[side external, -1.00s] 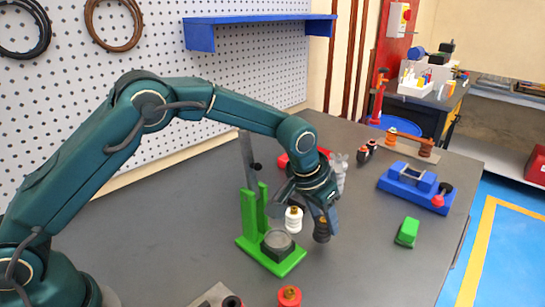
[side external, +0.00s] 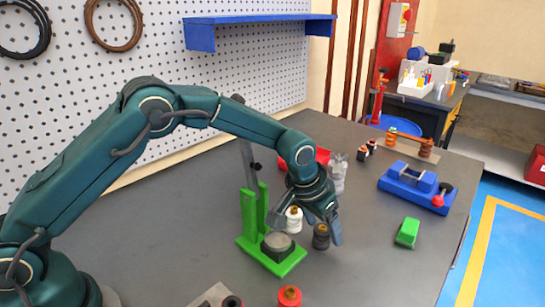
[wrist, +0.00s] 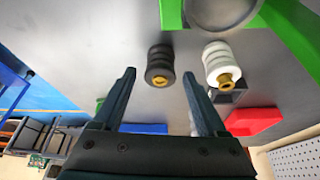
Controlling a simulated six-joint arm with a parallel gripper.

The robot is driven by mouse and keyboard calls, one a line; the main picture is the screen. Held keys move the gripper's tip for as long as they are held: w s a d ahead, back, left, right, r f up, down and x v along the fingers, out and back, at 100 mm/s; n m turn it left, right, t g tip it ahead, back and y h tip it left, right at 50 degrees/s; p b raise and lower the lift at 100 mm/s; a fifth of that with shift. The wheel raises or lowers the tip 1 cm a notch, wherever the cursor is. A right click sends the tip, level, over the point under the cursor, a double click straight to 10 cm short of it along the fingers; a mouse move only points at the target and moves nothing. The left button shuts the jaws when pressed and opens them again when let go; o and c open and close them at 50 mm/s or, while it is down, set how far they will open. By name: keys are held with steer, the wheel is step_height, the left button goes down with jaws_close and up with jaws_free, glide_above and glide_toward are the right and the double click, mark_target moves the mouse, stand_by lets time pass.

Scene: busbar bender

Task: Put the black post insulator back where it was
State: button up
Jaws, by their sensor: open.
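The black post insulator (side external: 321,236) stands on the grey bench, just right of the green press. In the wrist view the ribbed black insulator (wrist: 160,66) with its brass end shows between the finger tips. My gripper (side external: 308,226) is open, fingers spread, pointing down over the insulator. In the wrist view my gripper (wrist: 159,75) has one finger on each side of it; I cannot tell any contact. A white post insulator (side external: 293,220) stands to the left, partly behind a finger; it also shows in the wrist view (wrist: 221,64).
The green press (side external: 250,215) with its grey lever stands close on the left. A red tray (side external: 316,158), a blue fixture (side external: 418,186) and a green block (side external: 407,232) lie around. A red insulator (side external: 289,296) is at the front. Bench is clear on the front right.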

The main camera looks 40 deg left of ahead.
steer(key=v, duration=1.2)
steer(key=shift+r, duration=0.1)
stand_by(0.4)
steer(key=s+a+r+n+t, duration=0.1)
steer(key=s+a+r+t, duration=0.2)
steer(key=s+a+r, duration=0.35)
steer(key=s+a+f, duration=0.1)
steer(key=s+f, duration=0.1)
steer(key=s, duration=0.5)
steer(key=s+a+f+n+g, duration=0.1)
steer(key=s+a+f, duration=0.1)
steer(key=s, duration=0.5)
steer(key=shift+s+a+g+y, duration=0.2)
steer(key=shift+g+y, duration=0.1)
steer(key=shift+y, duration=0.1)
